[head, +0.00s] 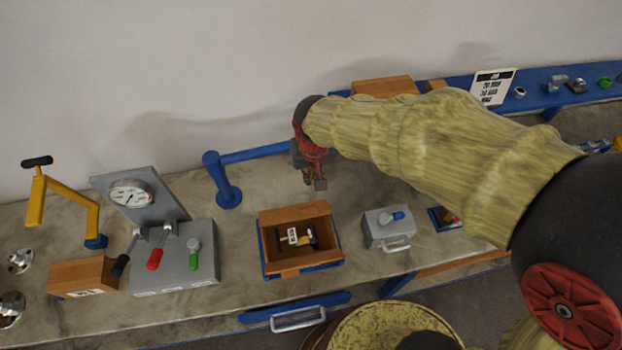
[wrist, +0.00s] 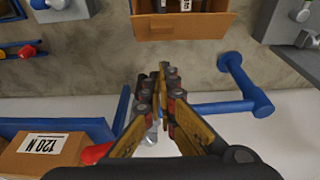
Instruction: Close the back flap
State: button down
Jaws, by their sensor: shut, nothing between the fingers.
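An open brown box (head: 335,238) stands on the bench in the middle of the head view, with a dark part bearing a white label (head: 294,236) inside. Its back flap (head: 294,212) is up and open along the far edge. In the wrist view the same flap (wrist: 185,27) shows at the top as a broad brown panel. My gripper (head: 314,183) is behind the box, above the bench and apart from the flap. In the wrist view my gripper (wrist: 161,85) has its fingertips together with nothing between them.
A blue post with a rail (head: 222,180) stands left of my gripper. A grey gauge panel with levers (head: 175,255) is left of the box; a small grey box (head: 388,227) is right. A blue shelf (head: 545,98) with a brown box (head: 384,87) runs behind.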

jog(key=x, duration=0.3)
jog(key=s+x, duration=0.1)
jog(key=x, duration=0.3)
jog(key=s+x, duration=0.1)
jog(key=x, duration=0.3)
jog(key=shift+d+f, duration=0.2)
jog(key=shift+s+f, duration=0.2)
jog(key=shift+f, duration=0.3)
jog(key=shift+d, duration=0.1)
jog(key=shift+f+b, duration=0.2)
jog(key=shift+b, duration=0.4)
